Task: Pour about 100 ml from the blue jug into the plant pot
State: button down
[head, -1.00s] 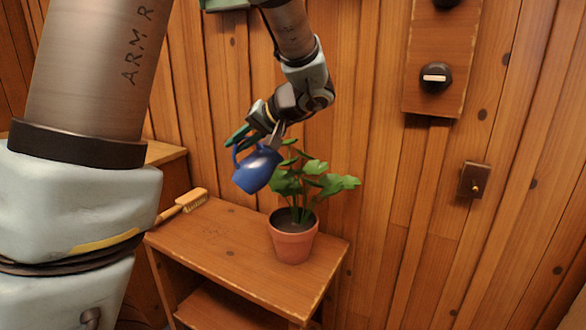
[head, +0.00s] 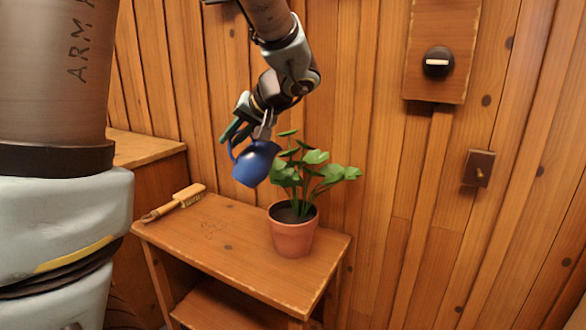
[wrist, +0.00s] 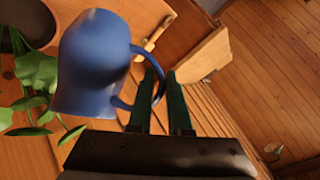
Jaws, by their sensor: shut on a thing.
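The blue jug (head: 254,165) is held in the air above the table, tilted, left of the plant's leaves. My gripper (head: 240,134) is shut on the jug's handle. In the wrist view the green fingers of my gripper (wrist: 164,95) close at the handle of the jug (wrist: 95,62). The terracotta plant pot (head: 293,236) stands upright on the table with dark soil and a green leafy plant (head: 312,170). The pot (wrist: 32,22) also shows at the wrist view's upper left edge. The jug's inside and any flow of water are not visible.
The wooden side table (head: 222,245) has free room left of the pot. A brush (head: 178,201) lies at its back left. A plank wall (head: 385,190) stands close behind, with a knob panel (head: 437,60) and a small switch plate (head: 478,168) at right.

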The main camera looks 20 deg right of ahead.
jog(key=a+f+n+h+b, duration=0.1)
jog(key=a+f+h+b, duration=0.2)
jog(key=b, duration=0.6)
jog(key=s+a+f+n+t+h+b, duration=0.1)
jog(key=a+f+n+h+b, duration=0.1)
jog(key=f+b, duration=0.3)
jog(key=a+h+b, duration=0.1)
jog(key=b, duration=0.3)
jog(key=shift+s+a+f, duration=0.2)
jog(key=shift+s+f, duration=0.05)
jog(key=shift+f, duration=0.15)
